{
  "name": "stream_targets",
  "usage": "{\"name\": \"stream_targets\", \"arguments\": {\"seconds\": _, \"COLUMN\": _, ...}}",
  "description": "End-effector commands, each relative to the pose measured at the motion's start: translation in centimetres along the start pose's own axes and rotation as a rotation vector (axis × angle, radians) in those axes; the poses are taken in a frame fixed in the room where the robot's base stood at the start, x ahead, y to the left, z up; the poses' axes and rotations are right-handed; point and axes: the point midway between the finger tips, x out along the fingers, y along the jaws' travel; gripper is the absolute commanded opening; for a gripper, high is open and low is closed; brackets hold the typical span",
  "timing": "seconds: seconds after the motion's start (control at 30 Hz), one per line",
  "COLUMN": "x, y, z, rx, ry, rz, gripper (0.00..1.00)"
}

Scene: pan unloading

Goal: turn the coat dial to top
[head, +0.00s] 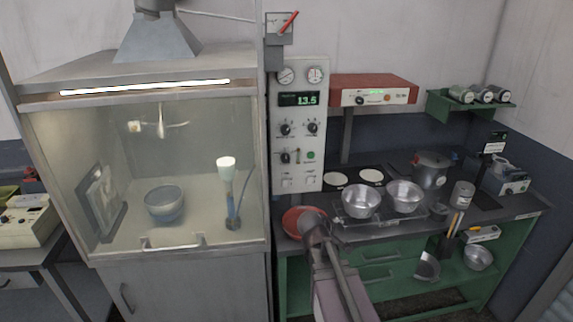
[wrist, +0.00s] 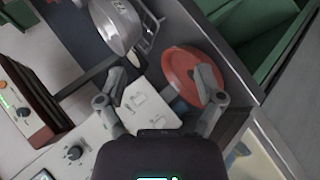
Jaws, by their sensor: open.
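A grey control panel (head: 299,185) stands upright at centre in the head view. It carries two black dials side by side, a left dial (head: 285,129) and a right dial (head: 312,128), and a lower knob (head: 285,157). Their labels are too small to read, so I cannot tell which is the coat dial. In the wrist view the panel shows at the lower left with one dial (wrist: 74,152). My gripper (wrist: 168,88) is open and empty, its fingers apart in front of the panel's white switches (wrist: 150,108). In the head view my gripper (head: 315,222) is below the panel.
A red round pan (wrist: 190,78) lies close by my right finger in the wrist view. A red box (head: 374,90) with a knob sits right of the panel. Metal bowls (head: 361,200) stand on the bench. A glass-fronted hood (head: 185,130) is at left.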

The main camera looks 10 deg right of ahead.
Motion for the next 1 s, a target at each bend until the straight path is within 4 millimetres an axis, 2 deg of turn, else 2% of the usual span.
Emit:
{"name": "stream_targets", "arguments": {"seconds": 0.03, "x": 0.6, "y": 1.2, "z": -1.0, "rx": -0.067, "ry": 0.026, "rz": 0.070, "gripper": 0.86}}
{"name": "stream_targets", "arguments": {"seconds": 0.2, "x": 0.7, "y": 5.2, "z": -4.4, "rx": -0.339, "ry": 0.104, "rz": 0.318, "gripper": 0.86}}
{"name": "stream_targets", "arguments": {"seconds": 0.4, "x": -0.2, "y": 8.3, "z": -9.1, "rx": -0.694, "ry": 0.166, "rz": 0.594, "gripper": 0.86}}
{"name": "stream_targets", "arguments": {"seconds": 0.5, "x": -0.9, "y": 9.0, "z": -11.6, "rx": -0.886, "ry": 0.187, "rz": 0.724, "gripper": 0.86}}
{"name": "stream_targets", "arguments": {"seconds": 0.67, "x": -1.9, "y": 9.0, "z": -15.4, "rx": -1.205, "ry": 0.205, "rz": 0.917, "gripper": 0.86}}
{"name": "stream_targets", "arguments": {"seconds": 0.8, "x": -2.5, "y": 7.9, "z": -18.3, "rx": -1.477, "ry": 0.210, "rz": 1.059, "gripper": 0.86}}
{"name": "stream_targets", "arguments": {"seconds": 1.0, "x": -2.7, "y": 6.2, "z": -20.6, "rx": -1.756, "ry": 0.207, "rz": 1.184, "gripper": 0.86}}
